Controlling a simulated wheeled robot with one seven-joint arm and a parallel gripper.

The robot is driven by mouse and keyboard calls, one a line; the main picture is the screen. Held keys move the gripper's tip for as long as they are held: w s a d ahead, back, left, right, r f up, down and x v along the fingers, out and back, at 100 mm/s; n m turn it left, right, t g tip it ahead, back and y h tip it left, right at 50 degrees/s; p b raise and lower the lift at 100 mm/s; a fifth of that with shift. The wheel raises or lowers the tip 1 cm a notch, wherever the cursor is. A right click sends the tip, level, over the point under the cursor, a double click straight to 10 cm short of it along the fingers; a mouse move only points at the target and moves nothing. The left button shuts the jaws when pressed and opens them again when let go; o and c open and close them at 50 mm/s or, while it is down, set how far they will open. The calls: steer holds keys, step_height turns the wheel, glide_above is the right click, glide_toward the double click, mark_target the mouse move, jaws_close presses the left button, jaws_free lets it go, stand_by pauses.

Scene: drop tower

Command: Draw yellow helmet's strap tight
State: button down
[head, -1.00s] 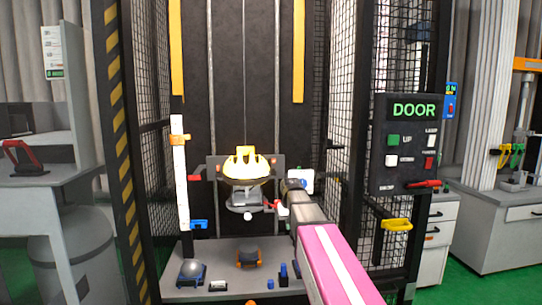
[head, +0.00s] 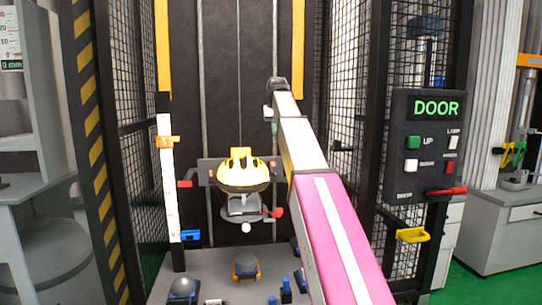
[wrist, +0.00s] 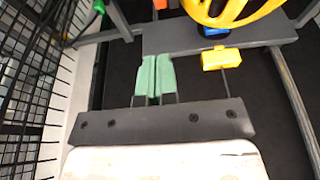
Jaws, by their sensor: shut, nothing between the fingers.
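The yellow helmet (head: 243,176) sits on a dark mount on the tower's carriage in the head view. Part of its yellow shell (wrist: 235,10) shows at the top of the wrist view. Below it hangs a yellow block (wrist: 222,59) with a thin dark line running down from it. I cannot tell whether this block belongs to the strap. My gripper (wrist: 156,62) has green fingers, which are together and empty, left of the yellow block and apart from it. In the head view my arm reaches up to the right of the helmet, and its fingertips are not clear.
A grey crossbar (wrist: 262,36) lies beside my fingers. Mesh walls (head: 345,120) close in the tower's sides. A door panel (head: 428,145) stands at the right. A white scale post (head: 168,190) stands left. Several small items, including a grey-and-orange one (head: 246,267), rest on the base.

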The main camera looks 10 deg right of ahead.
glide_toward(274, 162)
steer(key=x, duration=0.3)
steer(key=w+x, duration=0.1)
steer(key=x, duration=0.2)
steer(key=shift+w+f, duration=0.1)
steer(key=shift+f, duration=0.5)
steer(key=shift+f, duration=1.95)
